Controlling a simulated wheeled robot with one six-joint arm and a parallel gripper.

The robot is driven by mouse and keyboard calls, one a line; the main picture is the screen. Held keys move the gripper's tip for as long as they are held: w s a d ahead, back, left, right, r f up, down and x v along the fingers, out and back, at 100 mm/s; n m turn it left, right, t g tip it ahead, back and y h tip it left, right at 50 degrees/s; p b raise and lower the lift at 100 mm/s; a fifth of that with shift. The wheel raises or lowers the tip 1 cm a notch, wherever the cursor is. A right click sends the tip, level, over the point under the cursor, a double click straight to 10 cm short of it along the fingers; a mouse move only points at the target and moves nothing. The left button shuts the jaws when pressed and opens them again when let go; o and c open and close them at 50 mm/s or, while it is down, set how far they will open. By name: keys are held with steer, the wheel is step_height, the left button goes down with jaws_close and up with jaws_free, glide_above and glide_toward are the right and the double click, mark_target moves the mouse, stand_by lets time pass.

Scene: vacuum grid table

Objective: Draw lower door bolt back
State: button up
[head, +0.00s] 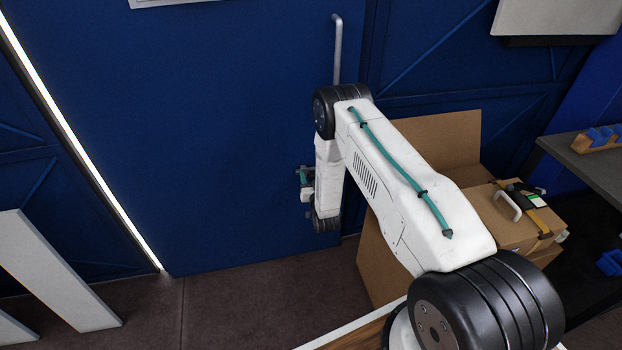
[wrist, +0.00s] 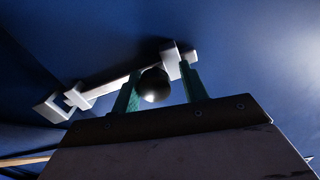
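The lower bolt (wrist: 108,88) shows in the wrist view as a pale metal rod on the blue door (head: 220,130). It passes through pale brackets, with a squared piece (wrist: 52,108) at its left end. A round black knob (wrist: 153,86) sits between the two green fingers of my gripper (wrist: 160,88). The fingers stand apart, with a visible gap between the knob and the right finger; the left finger looks close to the knob, and I cannot tell if they touch. In the head view my gripper (head: 303,178) is low against the door, and the bolt is not discernible there.
A vertical grey handle (head: 337,50) is higher on the door. Open cardboard boxes (head: 440,140) stand right of my arm, near a dark shelf (head: 590,160). A white panel (head: 50,270) leans at the lower left. The floor (head: 240,300) before the door is clear.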

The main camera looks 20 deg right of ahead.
steer(key=shift+o, duration=0.2)
steer(key=shift+s, duration=0.15)
steer(key=shift+s, duration=0.35)
steer(key=s+a, duration=0.1)
steer(key=s, duration=0.5)
steer(key=shift+s+a, duration=0.2)
steer(key=shift+s, duration=0.15)
